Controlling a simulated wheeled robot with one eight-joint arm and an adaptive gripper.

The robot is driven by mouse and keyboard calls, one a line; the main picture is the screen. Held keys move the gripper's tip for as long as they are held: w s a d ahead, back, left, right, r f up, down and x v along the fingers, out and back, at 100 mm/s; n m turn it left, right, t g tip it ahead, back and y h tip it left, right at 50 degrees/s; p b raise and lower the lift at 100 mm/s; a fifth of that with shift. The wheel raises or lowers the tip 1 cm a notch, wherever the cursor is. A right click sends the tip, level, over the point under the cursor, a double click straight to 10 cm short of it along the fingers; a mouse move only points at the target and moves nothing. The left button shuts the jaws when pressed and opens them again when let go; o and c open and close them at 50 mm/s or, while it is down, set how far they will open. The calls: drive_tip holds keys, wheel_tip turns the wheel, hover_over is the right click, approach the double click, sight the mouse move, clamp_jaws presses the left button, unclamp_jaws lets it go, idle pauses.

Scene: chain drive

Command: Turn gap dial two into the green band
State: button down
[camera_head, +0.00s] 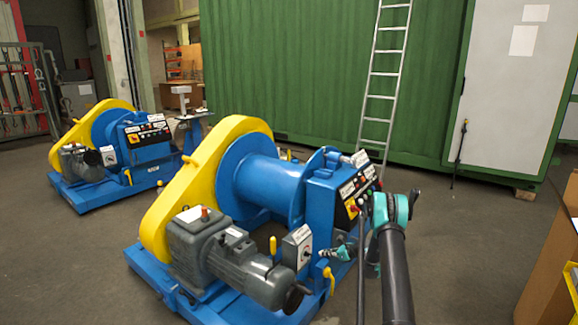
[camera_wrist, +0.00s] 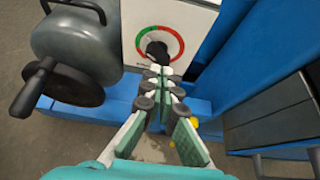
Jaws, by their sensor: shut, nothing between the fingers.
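A gap dial with a red and green ring (camera_wrist: 178,42) is on a pale box (camera_wrist: 198,22) in the wrist view. Its black knob (camera_wrist: 157,48) is at the centre; I cannot tell where it points. In the head view this appears to be the grey box (camera_head: 297,246) on the nearer blue and yellow machine. My gripper (camera_wrist: 160,72) is shut and empty, its tips just below the knob in the picture. I cannot tell whether they touch it. In the head view my gripper (camera_head: 334,254) is small, right of the box.
A grey motor with a black handwheel (camera_wrist: 72,82) stands left of the dial. A blue housing (camera_wrist: 245,65) rises close on the right. A similar machine (camera_head: 125,145) stands farther back left. A ladder (camera_head: 385,75) leans on the green container (camera_head: 285,65).

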sight(309, 255)
drive_tip(key=shift+w+a, duration=0.9)
drive_tip(key=shift+a, duration=0.35)
drive_tip(key=shift+w+a, duration=0.9)
drive_tip(key=shift+a, duration=0.3)
drive_tip(key=shift+f, duration=0.6)
drive_tip(key=shift+s+a, duration=0.15)
drive_tip(key=shift+s, duration=0.05)
drive_tip(key=shift+r, duration=0.2)
drive_tip(key=shift+r, duration=0.2)
drive_tip(key=shift+s+d, duration=0.9)
drive_tip(key=shift+d, duration=0.3)
drive_tip(key=shift+s+d, duration=0.85)
drive_tip(key=shift+d, duration=0.35)
drive_tip(key=shift+w+a+r, duration=0.2)
drive_tip(key=shift+w+a, duration=1.75)
drive_tip(key=shift+a, duration=0.3)
